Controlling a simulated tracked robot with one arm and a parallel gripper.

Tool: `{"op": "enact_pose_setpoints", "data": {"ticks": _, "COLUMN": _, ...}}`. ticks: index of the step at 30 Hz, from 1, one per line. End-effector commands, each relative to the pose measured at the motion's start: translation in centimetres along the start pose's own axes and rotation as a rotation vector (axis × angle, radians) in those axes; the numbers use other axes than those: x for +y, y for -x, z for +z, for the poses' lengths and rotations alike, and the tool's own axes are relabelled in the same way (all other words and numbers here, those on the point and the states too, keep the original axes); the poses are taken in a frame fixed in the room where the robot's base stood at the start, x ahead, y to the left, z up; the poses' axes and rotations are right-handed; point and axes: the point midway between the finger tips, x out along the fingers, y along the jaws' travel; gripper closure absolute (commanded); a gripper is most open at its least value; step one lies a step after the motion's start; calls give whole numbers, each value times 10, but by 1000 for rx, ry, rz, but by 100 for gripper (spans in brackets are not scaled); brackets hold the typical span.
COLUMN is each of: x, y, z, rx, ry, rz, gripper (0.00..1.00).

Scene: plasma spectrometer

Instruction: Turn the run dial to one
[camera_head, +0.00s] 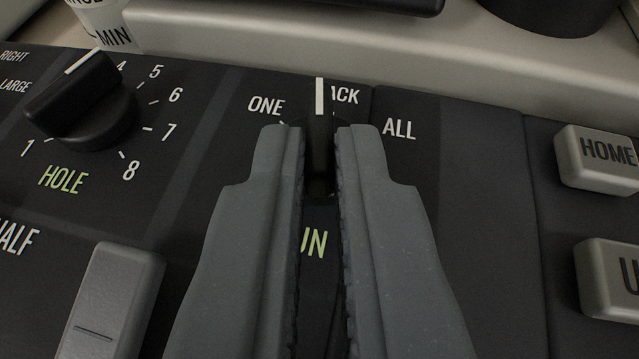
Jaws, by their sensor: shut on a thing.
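The run dial (319,100) is a black knob with a white pointer line, on a dark panel at the centre of the view. Its pointer stands upright in the picture, between the ONE label (266,107) on the left and the ALL label (399,129) on the right, beside a partly hidden label ending in "ACK". My gripper (320,135) comes from below with one finger on each side of the knob and is shut on it. The fingers hide most of the dial and part of its green label, of which "UN" shows.
The HOLE dial (85,105), a larger black knob, stands to the left. A grey switch (112,300) is at the lower left. Grey buttons, one marked HOME (597,158), are at the right. A pale raised ledge (400,55) runs behind the panel.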

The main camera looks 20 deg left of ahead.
Motion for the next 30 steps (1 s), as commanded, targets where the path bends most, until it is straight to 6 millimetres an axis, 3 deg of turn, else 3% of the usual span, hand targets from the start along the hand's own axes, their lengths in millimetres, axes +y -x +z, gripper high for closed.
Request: {"op": "enact_pose_setpoints", "data": {"ticks": 30, "x": 15, "y": -2, "z": -4, "rx": 4, "ry": 135, "rz": -323, "gripper": 100}}
